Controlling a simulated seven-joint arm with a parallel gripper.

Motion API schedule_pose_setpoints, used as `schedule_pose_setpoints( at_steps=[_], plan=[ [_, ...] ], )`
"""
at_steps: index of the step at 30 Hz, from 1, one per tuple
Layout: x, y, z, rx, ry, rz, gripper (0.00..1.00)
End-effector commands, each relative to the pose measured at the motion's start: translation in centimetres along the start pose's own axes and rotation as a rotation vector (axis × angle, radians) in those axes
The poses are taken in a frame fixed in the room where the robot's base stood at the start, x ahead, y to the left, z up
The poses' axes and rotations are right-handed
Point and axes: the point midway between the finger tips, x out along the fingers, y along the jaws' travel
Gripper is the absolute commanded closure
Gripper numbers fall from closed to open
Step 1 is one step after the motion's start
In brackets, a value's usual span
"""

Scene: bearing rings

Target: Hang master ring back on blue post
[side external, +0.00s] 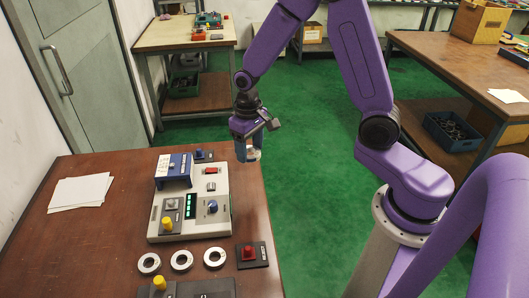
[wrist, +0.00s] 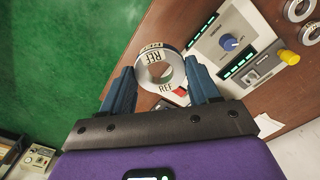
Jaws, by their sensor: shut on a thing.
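My gripper (side external: 247,150) is shut on the master ring (wrist: 153,57), a silver ring with white REF labels. In the wrist view the ring sits between the two blue-grey fingers of my gripper (wrist: 160,85), its hole facing the camera. In the side view the ring (side external: 254,155) is small and partly hidden, held in the air off the table's right edge. What looks like the blue post (side external: 203,154) stands on a small dark plate at the table's far edge, left of my gripper and apart from the ring. Its details are too small to tell.
A pale gauge unit (side external: 190,220) with a blue housing (side external: 174,168), a blue knob (side external: 212,207) and a yellow knob (side external: 167,224) stands near. Three rings (side external: 182,260) lie in front. A red post (side external: 248,253) stands right. Green floor is open beyond the table (side external: 110,235).

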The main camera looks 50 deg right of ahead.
Motion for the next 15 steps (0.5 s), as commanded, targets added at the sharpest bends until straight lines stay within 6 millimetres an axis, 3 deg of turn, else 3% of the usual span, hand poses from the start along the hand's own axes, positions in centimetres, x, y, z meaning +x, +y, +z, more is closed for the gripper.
schedule_pose_setpoints(
  at_steps=[6,15],
  plan=[
    [0.8,-5.6,-5.4,-0.022,0.001,0.0,0.85],
    [2.2,-13.6,-10.6,-0.044,0.001,0.0,0.85]
  ],
)
